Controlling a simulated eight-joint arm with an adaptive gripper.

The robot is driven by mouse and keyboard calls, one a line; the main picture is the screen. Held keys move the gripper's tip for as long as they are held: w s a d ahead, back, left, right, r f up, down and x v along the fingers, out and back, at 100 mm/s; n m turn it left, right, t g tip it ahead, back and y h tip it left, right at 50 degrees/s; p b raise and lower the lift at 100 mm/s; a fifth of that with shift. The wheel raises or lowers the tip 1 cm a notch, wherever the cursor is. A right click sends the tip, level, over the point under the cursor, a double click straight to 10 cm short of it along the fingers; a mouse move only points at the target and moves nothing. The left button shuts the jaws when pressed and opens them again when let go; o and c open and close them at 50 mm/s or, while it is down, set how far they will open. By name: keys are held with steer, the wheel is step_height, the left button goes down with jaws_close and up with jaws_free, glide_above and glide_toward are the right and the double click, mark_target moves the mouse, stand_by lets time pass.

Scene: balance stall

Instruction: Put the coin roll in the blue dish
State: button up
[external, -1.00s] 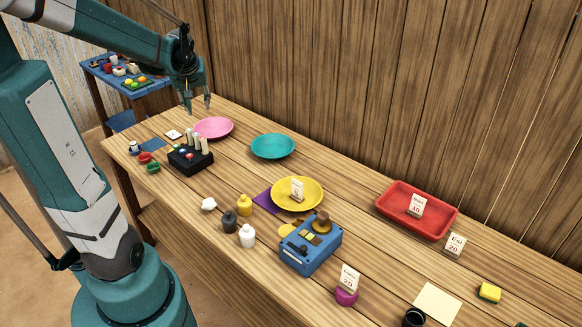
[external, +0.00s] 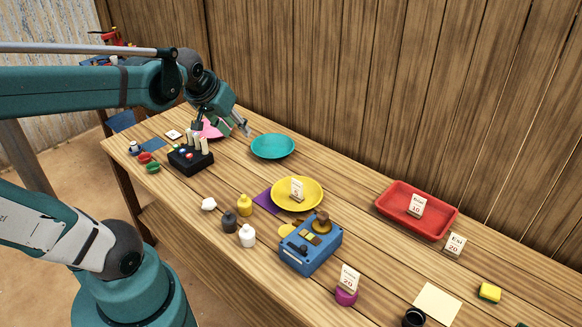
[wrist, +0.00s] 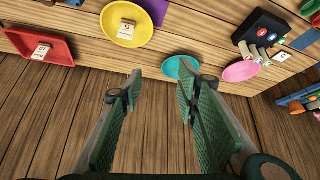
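My gripper (external: 238,128) is open, above the area between the pink plate and the turquoise dish. In the wrist view my gripper (wrist: 157,88) has parted fingers with nothing between them. The turquoise dish (external: 273,147), the closest thing to a blue dish, lies empty on the table; it also shows in the wrist view (wrist: 180,67). Several cream cylinders (external: 204,145) stand upright at a black block (external: 188,161) left of the dish. They may be coin rolls, but I cannot tell for sure.
The pink plate (external: 213,134) is partly hidden behind my gripper. A yellow plate (external: 312,195) with a price card, a blue box (external: 310,254) and a red tray (external: 387,204) stand to the right. Small bottles (external: 247,236) stand in front. A plank wall (external: 400,90) rises behind the table.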

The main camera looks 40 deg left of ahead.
steer(key=s+d+f+m+h, duration=0.1)
steer(key=s+d+m, duration=0.2)
steer(key=d, duration=0.6)
steer(key=s, duration=0.2)
steer(key=shift+s+d+t+h, duration=0.2)
steer(key=shift+s+t+h, duration=0.1)
steer(key=shift+s+t, duration=0.1)
